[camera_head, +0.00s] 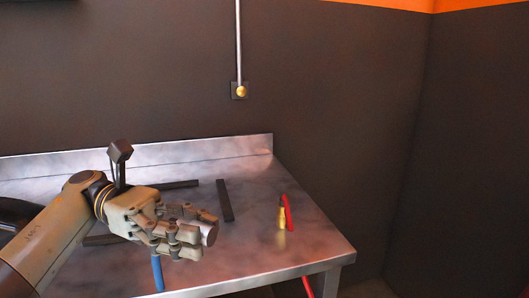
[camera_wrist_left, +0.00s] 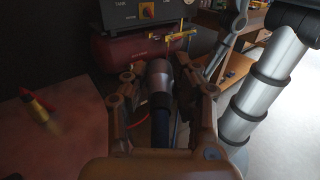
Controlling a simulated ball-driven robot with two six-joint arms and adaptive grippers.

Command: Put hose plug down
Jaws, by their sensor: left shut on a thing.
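My left gripper (camera_head: 196,236) is above the metal table (camera_head: 262,262), over its front part. It is shut on a grey cylinder with a blue lower part, which I take to be the hose plug (camera_head: 210,235). The blue part (camera_head: 157,272) hangs below the hand. In the left wrist view the hose plug (camera_wrist_left: 160,76) lies between the two fingers (camera_wrist_left: 162,100), its dark blue part nearer the palm. The fingers hide part of it. My right gripper is not in view.
Dark bars (camera_head: 225,200) lie near the back. A red hose (camera_head: 308,287) hangs by the front edge. The wrist view shows a dark red tank (camera_wrist_left: 125,55). The table's right front is clear.

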